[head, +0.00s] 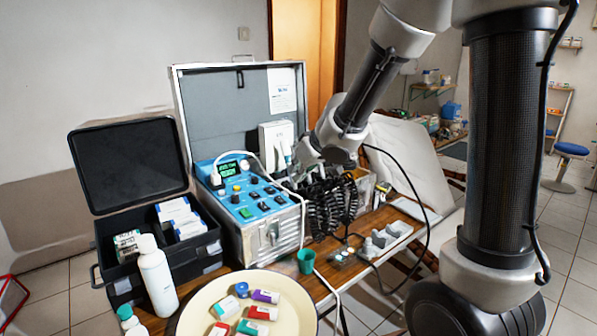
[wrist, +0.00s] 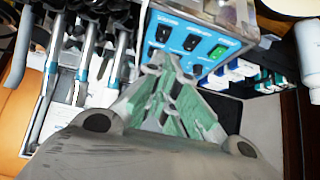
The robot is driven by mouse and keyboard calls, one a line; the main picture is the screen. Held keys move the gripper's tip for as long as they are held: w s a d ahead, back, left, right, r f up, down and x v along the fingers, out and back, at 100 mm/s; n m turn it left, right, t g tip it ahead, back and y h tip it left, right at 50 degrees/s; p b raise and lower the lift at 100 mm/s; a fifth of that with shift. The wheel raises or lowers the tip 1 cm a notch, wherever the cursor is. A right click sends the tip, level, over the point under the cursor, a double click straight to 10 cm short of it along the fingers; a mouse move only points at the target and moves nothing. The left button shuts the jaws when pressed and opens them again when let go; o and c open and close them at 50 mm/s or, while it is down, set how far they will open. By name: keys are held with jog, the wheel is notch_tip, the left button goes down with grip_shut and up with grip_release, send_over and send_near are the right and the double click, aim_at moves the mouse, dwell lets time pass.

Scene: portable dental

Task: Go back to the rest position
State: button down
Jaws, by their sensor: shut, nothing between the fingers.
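My gripper (wrist: 168,68) shows in the wrist view with its green-padded fingers closed together and nothing between them. Its tips are in front of the blue control panel (wrist: 195,45) with black rocker switches and a green one. I cannot tell whether they touch it. In the head view my gripper (head: 308,154) is over the open metal dental case (head: 236,88), to the right of the blue panel (head: 242,198), partly hidden by the arm's end. My arm reaches down to it from the upper right.
Dental handpieces (wrist: 88,62) hang close to the left of my gripper. Black coiled hoses (head: 330,205) hang below it. A black toolbox (head: 128,165), white bottle (head: 156,272), green cup (head: 306,261) and round cream tray (head: 192,301) crowd the table. Free floor lies at right.

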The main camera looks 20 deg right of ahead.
jog(key=shift+s+r, duration=0.1)
jog(key=shift+s, duration=0.15)
jog(key=shift+d, duration=0.15)
jog(key=s+d+m+g+h, duration=0.1)
jog(key=s+d+g+h, duration=0.35)
jog(key=s+d, duration=0.95)
jog(key=s+r+m, duration=0.1)
jog(key=s+r, duration=0.3)
jog(key=s, duration=0.4)
jog(key=s+d+r+m+t+y, duration=0.1)
jog(key=s+r, duration=0.3)
jog(key=s, duration=0.4)
jog(key=shift+s+r+m, duration=0.15)
jog(key=shift+s+m, duration=0.1)
jog(key=shift+m, duration=0.45)
